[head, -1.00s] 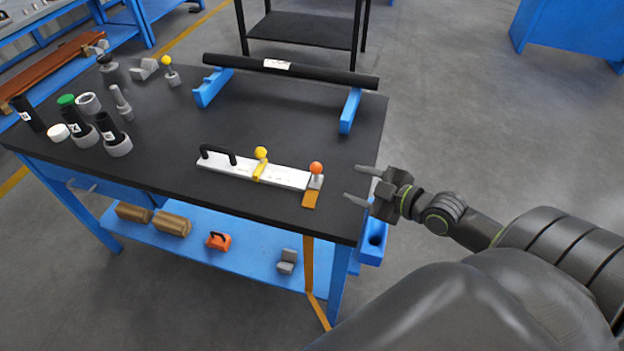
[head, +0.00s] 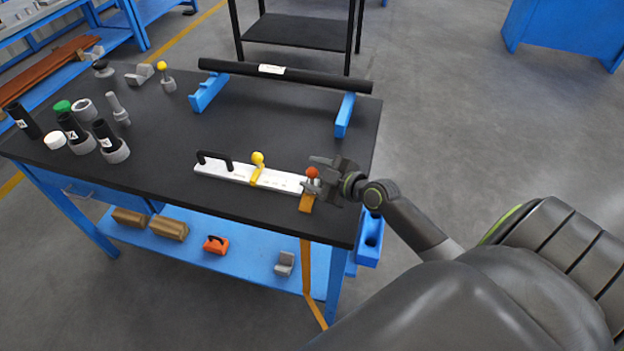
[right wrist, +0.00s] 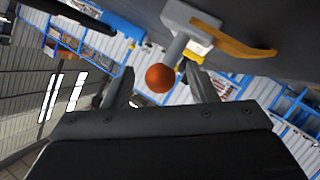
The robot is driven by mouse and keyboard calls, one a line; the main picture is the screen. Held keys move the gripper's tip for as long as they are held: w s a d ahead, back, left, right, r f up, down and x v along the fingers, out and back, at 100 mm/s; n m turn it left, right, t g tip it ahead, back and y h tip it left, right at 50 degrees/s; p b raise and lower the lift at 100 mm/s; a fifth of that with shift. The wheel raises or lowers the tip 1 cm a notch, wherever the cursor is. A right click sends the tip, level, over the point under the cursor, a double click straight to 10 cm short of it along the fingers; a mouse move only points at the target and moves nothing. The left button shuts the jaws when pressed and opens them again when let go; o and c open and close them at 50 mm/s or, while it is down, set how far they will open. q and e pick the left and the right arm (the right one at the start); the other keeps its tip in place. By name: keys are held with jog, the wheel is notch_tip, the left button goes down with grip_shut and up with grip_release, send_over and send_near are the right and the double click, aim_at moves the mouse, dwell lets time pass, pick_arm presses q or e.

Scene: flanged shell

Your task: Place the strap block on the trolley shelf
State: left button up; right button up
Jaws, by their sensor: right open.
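The strap block (head: 311,184) is a small grey block with an orange ball knob and an orange strap. It sits at the right end of a white bar (head: 225,172) on the bench; the strap hangs down over the front edge. My right gripper (head: 316,173) is open at the knob. In the right wrist view the orange ball (right wrist: 160,78) shows between the two fingers, with the grey block (right wrist: 188,18) beyond; contact cannot be told. A black trolley with a shelf (head: 300,31) stands behind the bench. My left gripper is out of view.
A black tube (head: 330,81) rests on two blue supports at the bench's back. Black and grey cylinders (head: 108,140) stand at the left. The lower blue shelf (head: 190,250) holds several small blocks. A yellow-knobbed clamp (head: 257,170) sits on the bar. The bench middle is clear.

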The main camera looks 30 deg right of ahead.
jog(key=shift+w+a+f, duration=0.15)
jog(key=shift+w+f, duration=0.05)
jog(key=shift+w, duration=0.2)
jog(key=c, duration=1.1)
jog(key=shift+r, duration=0.15)
